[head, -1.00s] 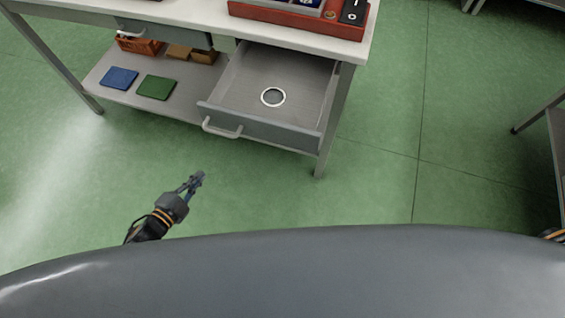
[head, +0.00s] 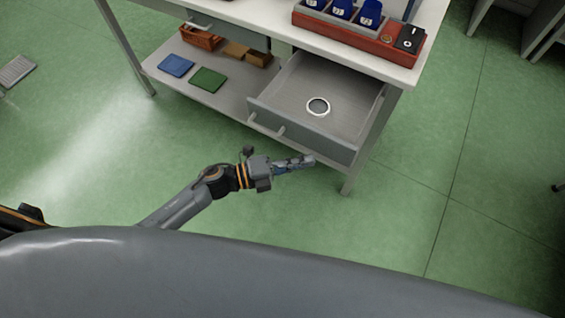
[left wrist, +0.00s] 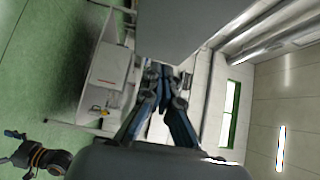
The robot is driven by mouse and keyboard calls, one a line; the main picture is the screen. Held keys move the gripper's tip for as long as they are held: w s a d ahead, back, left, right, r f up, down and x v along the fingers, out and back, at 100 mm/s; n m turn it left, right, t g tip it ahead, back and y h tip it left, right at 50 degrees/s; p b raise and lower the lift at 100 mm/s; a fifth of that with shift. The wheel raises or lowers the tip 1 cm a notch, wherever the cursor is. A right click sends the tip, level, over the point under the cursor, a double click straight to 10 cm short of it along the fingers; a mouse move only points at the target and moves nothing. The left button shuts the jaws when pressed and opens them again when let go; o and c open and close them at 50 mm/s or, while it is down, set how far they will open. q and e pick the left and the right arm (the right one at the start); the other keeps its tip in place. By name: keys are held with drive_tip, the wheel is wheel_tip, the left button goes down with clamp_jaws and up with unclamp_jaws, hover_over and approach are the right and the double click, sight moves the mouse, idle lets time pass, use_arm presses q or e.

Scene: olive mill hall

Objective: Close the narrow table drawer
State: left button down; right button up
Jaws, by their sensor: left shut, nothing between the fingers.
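The narrow drawer (head: 335,98) of the table stands pulled out in the head view, with a white-rimmed round item (head: 318,106) inside. Its grey front (head: 325,144) carries a bar handle (head: 266,125). My left gripper (head: 308,161) is shut and empty, in front of the drawer's front and near its right half in the picture. I cannot tell whether it touches. In the left wrist view, the fingers (left wrist: 161,82) reach close to a large grey panel, probably the drawer. An arm at lower left there, apparently my right, ends in a small gripper (left wrist: 14,134); its jaws are unclear.
The white tabletop (head: 350,58) bears a red tray (head: 365,42) with blue items. A second drawer (head: 235,32) is at the left. The lower shelf (head: 160,72) holds a blue pad (head: 176,65) and a green pad (head: 208,79). The green floor in front is clear.

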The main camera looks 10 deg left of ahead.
use_arm(q)
drive_tip(key=shift+w+d, duration=0.25)
drive_tip(key=shift+w, duration=1.25)
drive_tip(key=shift+w+d, duration=0.1)
use_arm(e)
drive_tip(key=shift+w+r, duration=0.15)
drive_tip(key=shift+r, duration=0.05)
use_arm(q)
drive_tip(key=shift+w, duration=0.1)
